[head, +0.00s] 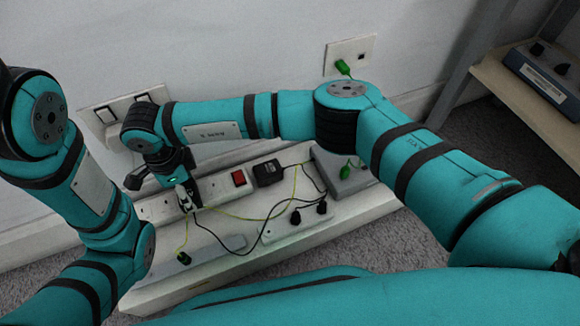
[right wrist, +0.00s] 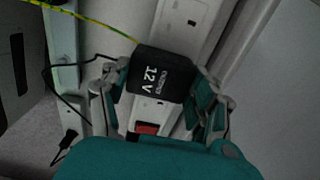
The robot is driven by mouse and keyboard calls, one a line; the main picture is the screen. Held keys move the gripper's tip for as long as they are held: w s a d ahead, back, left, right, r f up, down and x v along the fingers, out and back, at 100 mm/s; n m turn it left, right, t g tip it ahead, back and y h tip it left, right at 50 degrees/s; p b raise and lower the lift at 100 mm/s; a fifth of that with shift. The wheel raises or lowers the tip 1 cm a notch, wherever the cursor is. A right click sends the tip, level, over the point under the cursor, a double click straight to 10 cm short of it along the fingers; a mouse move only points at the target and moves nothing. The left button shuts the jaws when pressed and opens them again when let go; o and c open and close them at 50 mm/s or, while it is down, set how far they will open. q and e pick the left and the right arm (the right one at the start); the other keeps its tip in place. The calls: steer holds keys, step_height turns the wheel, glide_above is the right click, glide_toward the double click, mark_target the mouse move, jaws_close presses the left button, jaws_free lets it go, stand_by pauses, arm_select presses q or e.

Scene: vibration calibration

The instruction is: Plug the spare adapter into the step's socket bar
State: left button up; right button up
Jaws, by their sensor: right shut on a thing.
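The white socket bar (head: 212,187) with a red switch (head: 238,178) lies along the back of the low white step (head: 150,296). My right gripper (head: 184,194) is over the bar's left part. In the right wrist view my right gripper (right wrist: 165,92) is shut on a black adapter (right wrist: 160,75) marked "12 V", one finger on each side. The adapter is over the bar; its pins are hidden, so I cannot tell whether they are in a socket. Another black adapter (head: 268,172) sits on the bar's right part. My left arm shows at the left; its gripper is out of view.
Black and yellow-green cables lie across the step. A grey box (head: 342,172) with a green plug stands at its right end. Wall sockets (head: 118,110) are behind; a wooden shelf (head: 520,95) stands right.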

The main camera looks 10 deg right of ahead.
steer(key=shift+f, duration=0.2)
stand_by(0.5)
steer(key=o, duration=1.2)
steer(key=shift+o, duration=0.2)
steer(key=shift+r, duration=0.2)
steer(key=shift+r+p, duration=1.7)
steer(key=shift+r, duration=0.7)
steer(key=shift+r, duration=0.1)
